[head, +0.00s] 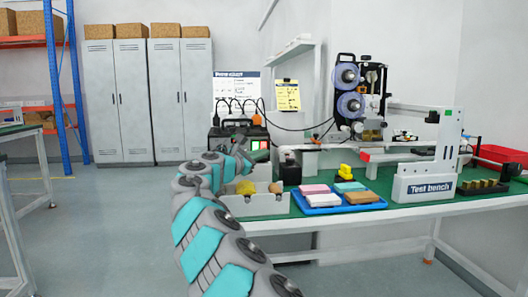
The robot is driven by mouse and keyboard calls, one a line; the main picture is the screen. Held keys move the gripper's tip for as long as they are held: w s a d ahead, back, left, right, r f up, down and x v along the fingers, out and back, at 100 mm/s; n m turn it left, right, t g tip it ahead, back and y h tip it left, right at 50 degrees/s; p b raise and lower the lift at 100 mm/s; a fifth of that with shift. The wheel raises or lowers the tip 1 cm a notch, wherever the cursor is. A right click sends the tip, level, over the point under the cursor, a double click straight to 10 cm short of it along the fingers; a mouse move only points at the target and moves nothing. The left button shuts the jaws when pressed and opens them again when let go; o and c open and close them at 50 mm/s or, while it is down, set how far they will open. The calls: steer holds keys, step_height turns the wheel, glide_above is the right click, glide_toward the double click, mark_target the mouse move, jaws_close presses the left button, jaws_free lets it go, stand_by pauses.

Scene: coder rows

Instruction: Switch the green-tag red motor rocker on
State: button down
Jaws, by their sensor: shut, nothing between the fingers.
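My gripper (243,158) is at the end of my grey and teal arm, in front of a dark box with several plugs and cables (238,132) at the back left of the bench. It is small in view and looks shut, with nothing seen in it. A small panel with green and reddish patches (259,146) shows just right of my gripper. I cannot make out a rocker or its position there. A small green patch (449,112) is also on a white post at the right. I cannot tell whether either patch is the green tag.
Grey lockers (150,100) stand behind.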

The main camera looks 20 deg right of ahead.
steer(key=shift+s+a+r, duration=0.1)
steer(key=shift+s+a, duration=0.1)
steer(key=shift+s, duration=0.45)
steer(key=shift+s+a+r, duration=0.1)
steer(key=shift+s+a, duration=0.15)
steer(key=shift+s, duration=0.55)
steer(key=shift+s+a+r, duration=0.15)
steer(key=shift+s+a, duration=0.05)
steer(key=shift+s, duration=0.6)
steer(key=shift+s+a+r, duration=0.1)
steer(key=shift+s+a, duration=0.15)
steer(key=shift+s, duration=0.55)
